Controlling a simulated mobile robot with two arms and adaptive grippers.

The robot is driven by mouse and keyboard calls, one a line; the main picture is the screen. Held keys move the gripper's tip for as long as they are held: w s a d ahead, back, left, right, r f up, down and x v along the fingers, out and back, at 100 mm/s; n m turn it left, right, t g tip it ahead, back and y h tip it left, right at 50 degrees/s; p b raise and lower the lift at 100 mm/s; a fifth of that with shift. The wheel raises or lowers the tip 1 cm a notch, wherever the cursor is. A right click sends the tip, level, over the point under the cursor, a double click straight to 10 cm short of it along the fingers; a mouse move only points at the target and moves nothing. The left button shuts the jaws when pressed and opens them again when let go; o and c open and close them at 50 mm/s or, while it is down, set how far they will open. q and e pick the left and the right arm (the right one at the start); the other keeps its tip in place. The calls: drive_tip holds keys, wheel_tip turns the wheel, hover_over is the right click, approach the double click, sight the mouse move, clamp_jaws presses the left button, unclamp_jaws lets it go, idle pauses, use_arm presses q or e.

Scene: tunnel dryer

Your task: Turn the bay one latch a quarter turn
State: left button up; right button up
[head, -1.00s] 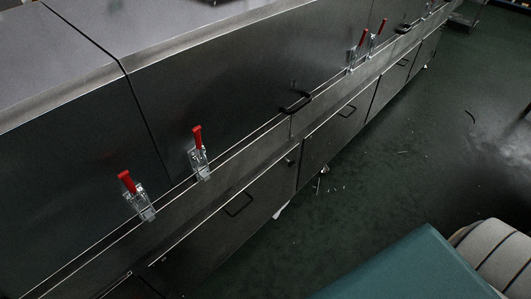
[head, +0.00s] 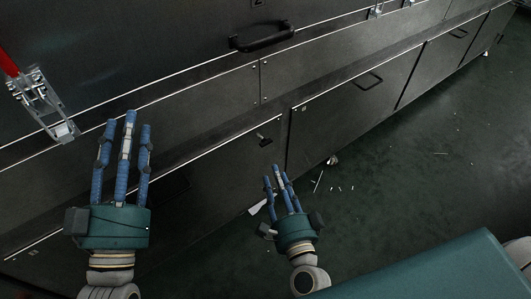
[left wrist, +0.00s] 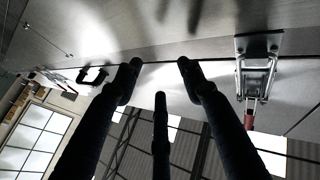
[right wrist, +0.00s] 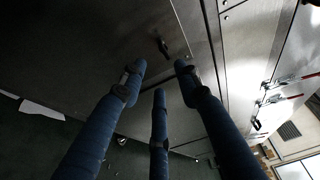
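A small dark latch (head: 264,139) sits near the upper right corner of a lower door panel (head: 215,160); I take it for the bay one latch. It also shows in the right wrist view (right wrist: 163,46), ahead of the fingers. My right gripper (head: 277,170) is open and empty, just below the latch in the head view and apart from it. My left gripper (head: 127,125) is open and empty in front of the panels, to the left of the latch. Its fingers are spread in the left wrist view (left wrist: 160,80). I cannot read the latch's exact angle.
A red-handled toggle clamp (head: 45,108) is at upper left, near my left gripper; it also shows in the left wrist view (left wrist: 258,68). A black pull handle (head: 262,37) is above the latch. The green floor (head: 400,190) at right is mostly clear, with small scraps.

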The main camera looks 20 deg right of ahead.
use_arm(q)
drive_tip(key=s+r+t+h+b, duration=0.1)
drive_tip(key=s+r+t, duration=0.2)
drive_tip(key=r, duration=0.3)
drive_tip(key=shift+s+r+t, duration=0.15)
drive_tip(key=shift+s+t, duration=0.25)
use_arm(e)
drive_tip(key=w, duration=1)
drive_tip(key=shift+w+d+r, duration=0.1)
drive_tip(key=shift+w+d, duration=0.3)
drive_tip(key=shift+c, duration=0.3)
clamp_jaws()
